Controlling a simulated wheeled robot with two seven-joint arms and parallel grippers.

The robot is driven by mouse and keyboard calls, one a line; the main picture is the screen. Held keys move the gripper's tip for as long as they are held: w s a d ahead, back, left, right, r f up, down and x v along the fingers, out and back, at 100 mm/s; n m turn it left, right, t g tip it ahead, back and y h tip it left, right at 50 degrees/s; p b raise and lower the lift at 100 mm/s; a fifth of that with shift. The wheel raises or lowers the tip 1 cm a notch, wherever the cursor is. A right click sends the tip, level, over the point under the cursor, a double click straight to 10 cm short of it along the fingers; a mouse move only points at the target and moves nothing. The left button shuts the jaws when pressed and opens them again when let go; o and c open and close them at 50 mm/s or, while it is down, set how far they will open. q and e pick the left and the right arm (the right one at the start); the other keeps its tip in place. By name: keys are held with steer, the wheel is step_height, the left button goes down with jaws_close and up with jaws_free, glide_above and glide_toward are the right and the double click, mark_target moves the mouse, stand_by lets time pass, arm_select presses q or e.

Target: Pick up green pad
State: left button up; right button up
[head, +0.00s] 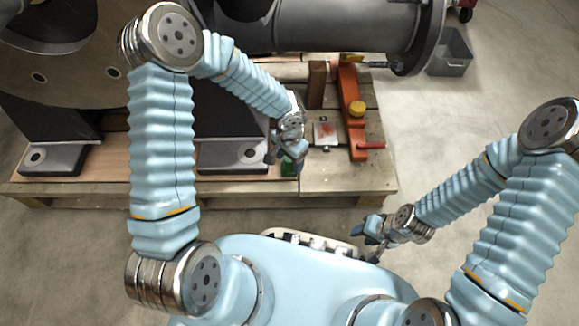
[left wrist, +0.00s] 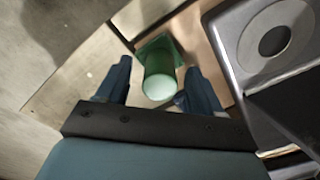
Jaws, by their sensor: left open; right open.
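The green pad (left wrist: 158,58) has a flat square base and an upright round grip with a pale green top. It sits on the wooden platform next to a dark metal foot of the casing. In the head view only a little of the pad (head: 289,169) shows below my left gripper (head: 287,160); the rest is hidden. In the left wrist view my left gripper (left wrist: 158,72) is open, with one finger on each side of the round grip. I cannot tell whether either finger touches it. My right gripper (head: 366,236) is open and empty near my base.
An orange tool (head: 348,105) with a yellow knob and red handle lies on the platform (head: 345,183), beside a small red-marked plate (head: 325,131) and a brown block (head: 317,84). The big grey casing (head: 330,25) overhangs the back. A grey bin (head: 451,55) stands on open floor at right.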

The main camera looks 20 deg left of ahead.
arm_select(q)
steer(key=shift+f, duration=0.6)
steer(key=c, duration=1.2)
steer(key=shift+o, duration=0.2)
steer(key=shift+r, duration=0.15)
steer(key=shift+r, duration=0.25)
step_height(320, 180, up, 2)
steer(key=shift+r+p, duration=0.25)
steer(key=shift+p, duration=0.3)
steer(key=s+d+r+p, duration=0.1)
steer(key=s+d+r, duration=0.1)
steer(key=d+r, duration=0.3)
steer(key=s+d+r+p, duration=0.1)
steer(key=d+r, duration=0.3)
steer(key=d, duration=0.4)
steer(key=shift+s+d+r, duration=0.15)
steer(key=shift+s+r, duration=0.25)
steer(key=shift+s, duration=0.4)
